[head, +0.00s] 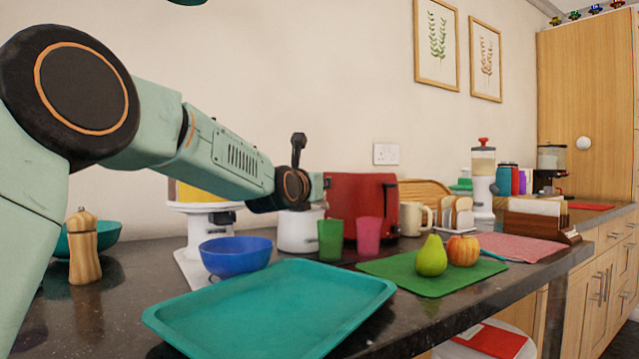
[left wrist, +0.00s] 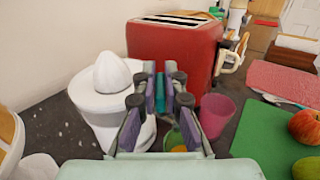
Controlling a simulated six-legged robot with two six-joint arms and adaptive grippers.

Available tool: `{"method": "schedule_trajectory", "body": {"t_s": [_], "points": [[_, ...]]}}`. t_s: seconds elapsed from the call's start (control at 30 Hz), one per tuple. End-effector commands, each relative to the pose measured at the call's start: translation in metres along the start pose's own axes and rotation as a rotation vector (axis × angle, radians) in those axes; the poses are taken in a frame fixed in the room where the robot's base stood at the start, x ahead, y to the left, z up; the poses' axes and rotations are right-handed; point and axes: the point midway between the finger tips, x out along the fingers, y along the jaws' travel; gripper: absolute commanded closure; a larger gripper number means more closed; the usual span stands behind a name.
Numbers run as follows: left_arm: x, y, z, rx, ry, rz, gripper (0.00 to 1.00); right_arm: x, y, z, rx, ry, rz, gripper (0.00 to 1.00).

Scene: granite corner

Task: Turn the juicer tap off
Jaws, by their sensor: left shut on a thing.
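The white juicer (left wrist: 99,96) with its cone on top stands left of my left gripper in the left wrist view. In the head view its white body (head: 298,231) shows below my forearm. My left gripper (left wrist: 167,91) is shut on a narrow teal piece, which looks like the juicer tap (left wrist: 168,98). Its turn position cannot be told. The green cup (left wrist: 188,132), with something orange inside, is just below the fingers. In the head view my left gripper (head: 316,186) is in front of the red toaster, its fingers hard to make out. My right gripper is out of view.
The red toaster (head: 361,196) stands close behind the gripper. A pink cup (head: 368,236) is beside the green one. A blue bowl (head: 236,254), teal tray (head: 271,310) and green mat (head: 433,283) with a pear and apple fill the front counter.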

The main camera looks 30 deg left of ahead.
Motion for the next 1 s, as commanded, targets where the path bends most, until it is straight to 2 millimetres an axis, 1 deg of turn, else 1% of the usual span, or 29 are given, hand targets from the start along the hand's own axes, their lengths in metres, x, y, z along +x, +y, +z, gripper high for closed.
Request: {"method": "schedule_trajectory", "body": {"t_s": [0.17, 0.2, 0.47, 0.77, 0.87, 1.0], "points": [[0.000, 0.000, -0.001, 0.001, 0.003, 0.000, 1.00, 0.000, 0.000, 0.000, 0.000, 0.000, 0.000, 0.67], [0.000, 0.000, -0.001, 0.001, 0.003, 0.000, 0.88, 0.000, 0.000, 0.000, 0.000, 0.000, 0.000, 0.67], [0.000, 0.000, -0.001, 0.001, 0.001, 0.000, 0.67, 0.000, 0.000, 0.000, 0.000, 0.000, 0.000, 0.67], [-0.001, 0.000, 0.000, 0.000, 0.000, 0.000, 0.67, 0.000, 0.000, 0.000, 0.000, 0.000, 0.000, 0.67], [-0.006, 0.000, 0.001, 0.000, -0.002, 0.000, 0.67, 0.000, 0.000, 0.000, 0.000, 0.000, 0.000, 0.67], [-0.022, 0.000, 0.001, -0.003, -0.001, 0.000, 0.67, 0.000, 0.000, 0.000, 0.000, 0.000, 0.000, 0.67]]}}
